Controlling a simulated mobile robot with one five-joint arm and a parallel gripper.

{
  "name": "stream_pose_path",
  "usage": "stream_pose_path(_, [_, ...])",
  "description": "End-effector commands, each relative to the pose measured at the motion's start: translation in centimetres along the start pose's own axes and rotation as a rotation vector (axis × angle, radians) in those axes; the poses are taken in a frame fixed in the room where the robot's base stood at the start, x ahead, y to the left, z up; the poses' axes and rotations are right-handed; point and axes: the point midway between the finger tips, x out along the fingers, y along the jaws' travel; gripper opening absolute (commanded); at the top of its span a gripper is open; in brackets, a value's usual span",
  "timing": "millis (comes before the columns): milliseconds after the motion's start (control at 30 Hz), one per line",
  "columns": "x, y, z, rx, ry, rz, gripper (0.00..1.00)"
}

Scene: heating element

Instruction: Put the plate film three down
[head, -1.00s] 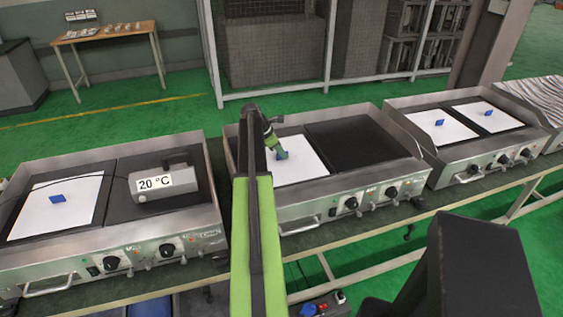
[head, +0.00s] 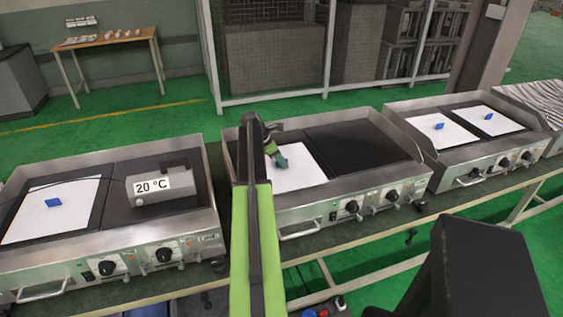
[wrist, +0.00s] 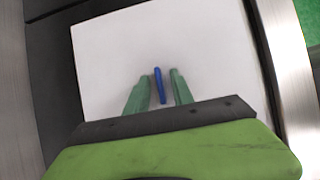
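A white plate film (head: 308,176) with a blue grip lies on the left half of the middle griddle (head: 360,190). My gripper (head: 281,163) is low over this film. In the wrist view my gripper (wrist: 158,88) is open. Its two green fingers stand on either side of the blue grip (wrist: 159,84), with a gap on each side. The film (wrist: 110,60) looks flat in the wrist view, its near part hidden by my gripper. Other white films with blue grips lie on the left griddle (head: 25,222) and the right griddle (head: 447,140).
The right half of the middle griddle is a bare dark plate (head: 355,142). A grey device reading 20 °C (head: 153,184) sits on the left griddle's right half. Raised metal walls edge the griddles. A small wooden table (head: 110,42) stands at the back left.

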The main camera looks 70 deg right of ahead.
Motion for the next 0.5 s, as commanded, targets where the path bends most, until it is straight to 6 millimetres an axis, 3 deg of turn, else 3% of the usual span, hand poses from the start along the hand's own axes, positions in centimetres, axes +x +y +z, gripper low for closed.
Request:
stream_pose_path(167, [-2.1,0.0,0.3,-0.002,0.0,0.0,0.29])
stream_pose_path(500, [-10.1,0.0,0.6,-0.002,0.0,0.001,0.29])
